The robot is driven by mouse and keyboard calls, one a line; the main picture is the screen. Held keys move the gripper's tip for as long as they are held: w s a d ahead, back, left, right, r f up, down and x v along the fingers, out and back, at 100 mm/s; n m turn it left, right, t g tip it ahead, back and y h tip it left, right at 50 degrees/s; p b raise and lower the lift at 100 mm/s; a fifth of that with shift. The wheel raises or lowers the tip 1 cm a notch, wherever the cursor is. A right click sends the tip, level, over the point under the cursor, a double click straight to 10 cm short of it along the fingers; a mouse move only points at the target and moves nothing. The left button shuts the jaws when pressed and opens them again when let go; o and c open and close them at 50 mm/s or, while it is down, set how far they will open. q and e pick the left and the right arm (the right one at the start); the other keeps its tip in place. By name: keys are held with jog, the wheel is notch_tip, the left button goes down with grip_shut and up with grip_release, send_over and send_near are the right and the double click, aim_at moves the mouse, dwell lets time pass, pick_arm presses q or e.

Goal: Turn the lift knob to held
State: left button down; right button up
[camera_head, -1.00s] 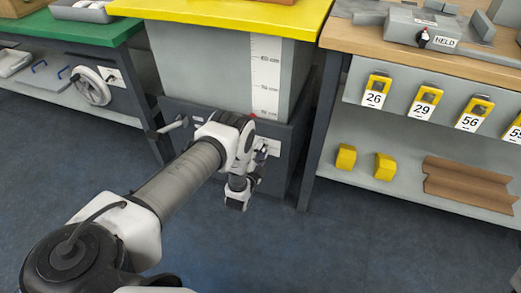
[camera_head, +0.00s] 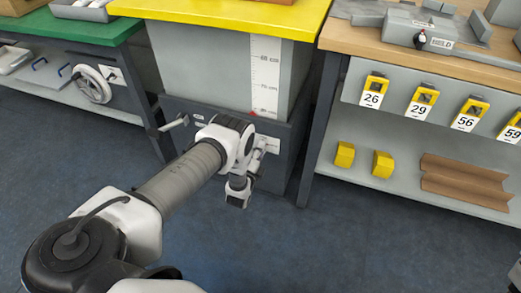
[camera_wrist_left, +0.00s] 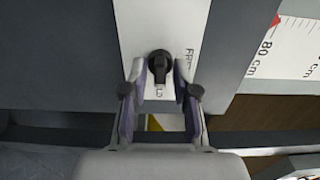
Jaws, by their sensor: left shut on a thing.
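The lift knob (camera_wrist_left: 159,68) is black and sits on a white label plate (camera_wrist_left: 145,25) on the grey front of the lift. Its bar looks upright in the left wrist view. In the head view my left gripper (camera_head: 259,157) is at the plate (camera_head: 270,145), mostly behind my wrist. My right gripper is not in view.
The lift has a yellow top (camera_head: 230,14), a centimetre scale (camera_head: 265,72) with a red pointer (camera_head: 253,113), and a crank handle (camera_head: 174,123) to the left. A green bench (camera_head: 75,32) stands left; a wooden bench (camera_head: 385,45) with numbered yellow tags stands right. The front floor is clear.

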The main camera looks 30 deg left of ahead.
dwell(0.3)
pick_arm(q)
jog(key=c, duration=1.2)
grip_release()
jog(key=v, duration=1.2)
jog(key=shift+f, duration=0.1)
